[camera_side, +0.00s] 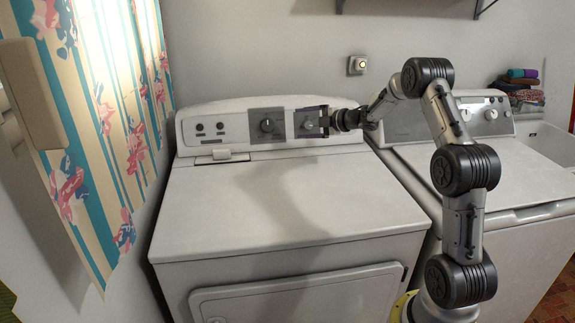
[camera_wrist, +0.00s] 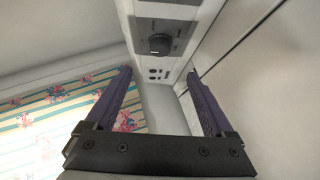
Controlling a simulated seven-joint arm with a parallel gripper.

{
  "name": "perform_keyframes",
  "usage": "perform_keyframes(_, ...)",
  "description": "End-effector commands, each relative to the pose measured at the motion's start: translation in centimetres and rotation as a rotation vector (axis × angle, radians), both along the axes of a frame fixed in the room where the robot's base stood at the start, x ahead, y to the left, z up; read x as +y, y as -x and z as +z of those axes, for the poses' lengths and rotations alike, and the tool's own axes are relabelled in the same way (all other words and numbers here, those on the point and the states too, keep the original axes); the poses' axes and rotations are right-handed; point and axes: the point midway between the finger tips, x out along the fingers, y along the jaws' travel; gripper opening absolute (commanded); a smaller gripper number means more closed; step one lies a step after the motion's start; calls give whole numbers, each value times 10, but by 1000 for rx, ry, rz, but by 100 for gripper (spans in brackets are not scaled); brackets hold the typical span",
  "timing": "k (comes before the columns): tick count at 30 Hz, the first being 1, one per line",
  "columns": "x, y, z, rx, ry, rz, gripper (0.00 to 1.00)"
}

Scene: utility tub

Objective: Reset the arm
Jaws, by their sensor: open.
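My gripper (camera_side: 326,122) is in front of the right part of the control panel (camera_side: 226,130) on the left white machine. My arm reaches to it from the right. In the wrist view my gripper (camera_wrist: 158,108) shows two purple fingers wide apart, with nothing between them but the view of the panel end and wall. A black dial (camera_wrist: 160,45) on the panel lies beyond the fingertips there. In the side view a dark dial (camera_side: 267,125) sits left of my gripper, and another knob (camera_side: 308,124) is close beside the fingers. Whether the fingers touch that knob I cannot tell.
A second white machine (camera_side: 530,185) stands on the right, with folded cloths (camera_side: 522,82) behind it. A striped floral curtain (camera_side: 110,120) hangs at the left. A lit wall switch (camera_side: 357,65) is above my gripper. The left machine's top (camera_side: 230,205) is clear.

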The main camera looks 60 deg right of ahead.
Motion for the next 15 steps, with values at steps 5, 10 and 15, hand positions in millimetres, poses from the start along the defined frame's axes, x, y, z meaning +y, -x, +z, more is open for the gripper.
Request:
perform_keyframes(5, 30, -17, 25, -30, 29, 55, 88)
perform_keyframes(10, 101, -33, 105, -126, 92, 148, 88)
perform_keyframes(15, 181, -20, 193, -221, 85, 137, 88)
